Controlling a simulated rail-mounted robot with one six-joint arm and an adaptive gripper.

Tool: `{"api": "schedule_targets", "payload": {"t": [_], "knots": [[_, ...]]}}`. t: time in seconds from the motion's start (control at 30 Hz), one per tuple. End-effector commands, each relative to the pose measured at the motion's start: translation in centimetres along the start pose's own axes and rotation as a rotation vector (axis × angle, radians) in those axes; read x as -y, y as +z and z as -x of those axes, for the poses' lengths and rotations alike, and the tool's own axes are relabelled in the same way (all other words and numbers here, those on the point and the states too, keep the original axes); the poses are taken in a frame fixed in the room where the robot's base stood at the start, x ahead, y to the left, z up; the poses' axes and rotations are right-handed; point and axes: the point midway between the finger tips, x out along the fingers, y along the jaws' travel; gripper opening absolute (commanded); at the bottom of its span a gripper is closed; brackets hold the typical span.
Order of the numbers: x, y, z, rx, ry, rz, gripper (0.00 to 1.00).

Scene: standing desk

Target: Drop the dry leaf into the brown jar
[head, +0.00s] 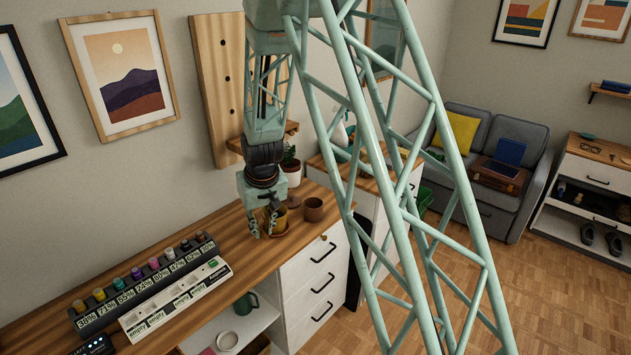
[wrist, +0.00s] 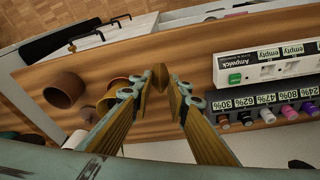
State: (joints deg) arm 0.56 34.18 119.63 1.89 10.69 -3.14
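My gripper (head: 263,228) hangs over the desk, left of a yellow mug (head: 281,216).
A dark rack of coloured bottles (head: 145,280) and a white strip marked empty (head: 178,301) fill the desk's left part. A potted plant (head: 291,168) stands behind the jar.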

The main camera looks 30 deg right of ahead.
Motion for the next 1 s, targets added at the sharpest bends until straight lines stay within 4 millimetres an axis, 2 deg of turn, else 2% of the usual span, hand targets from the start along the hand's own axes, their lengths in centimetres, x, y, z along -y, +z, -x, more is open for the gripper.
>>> {"api": "schedule_targets", "payload": {"t": [0.27,0.47,0.77,1.0], "knots": [[-2.1,-1.5,-0.3,0.0,-0.013,0.044,0.13],[-4.4,-3.1,-0.7,-0.001,-0.029,0.101,0.13],[-8.9,-5.9,-1.4,-0.001,-0.06,0.215,0.13],[-13.7,-8.5,-1.9,-0.001,-0.095,0.34,0.13]]}}
